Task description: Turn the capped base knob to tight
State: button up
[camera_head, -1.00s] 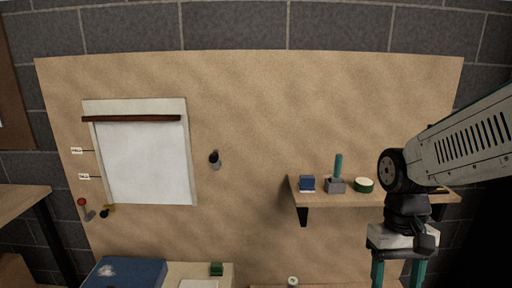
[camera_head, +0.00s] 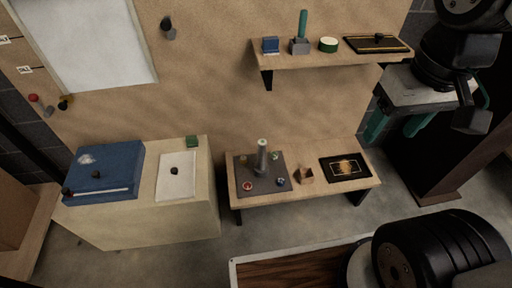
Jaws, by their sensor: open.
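My gripper (camera_head: 393,130) hangs at the right, its two teal fingers apart with nothing between them. It is to the right of the wall shelf in the picture. On a low wooden bench, a dark square base plate (camera_head: 249,187) carries an upright grey post (camera_head: 262,157) with a pale green top. Small knob-like pieces with coloured tops sit around the post: a red one (camera_head: 248,186), a blue one (camera_head: 281,181), an orange one (camera_head: 242,159) and a green one. I cannot tell which is the capped base knob or how it is turned. My gripper is well apart from them.
A wall shelf (camera_head: 325,58) holds small objects and a black tray. The bench (camera_head: 352,192) also holds a brown wooden piece (camera_head: 304,175) and a black-and-gold panel (camera_head: 345,167). A cream cabinet (camera_head: 208,215) with a blue box (camera_head: 106,168) stands left. Floor shows between them.

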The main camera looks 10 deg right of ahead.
aim_at(242, 159)
jog(key=k, duration=0.55)
jog(key=u, duration=0.9)
jog(key=i, duration=1.25)
jog(key=z, duration=0.35)
